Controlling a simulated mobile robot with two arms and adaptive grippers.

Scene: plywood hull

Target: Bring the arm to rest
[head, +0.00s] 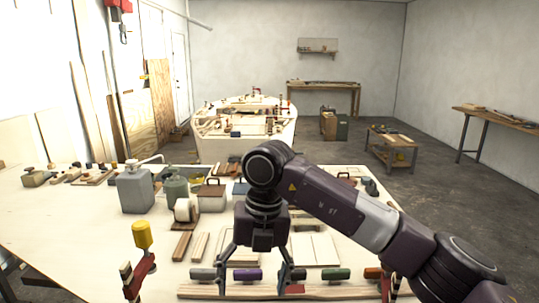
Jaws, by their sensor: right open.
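My right arm (340,208) comes in from the lower right and bends down over the workbench. Its right gripper (253,277) points down at the bench's near side with its two fingers spread open. Its fingers are in front of a row of coloured cylindrical handles, including a purple one (247,275) and a green one (336,274). Nothing shows held between the fingers. I cannot tell whether the fingertips touch the wooden strip (335,292) below. My left gripper is not in view.
The workbench (60,225) holds a grey canister (135,190), a green container (176,188), a tape roll (186,211) and wood blocks. A yellow-topped clamp (142,236) stands at the near edge. A plywood hull (215,148) is behind. Open floor (440,190) lies right.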

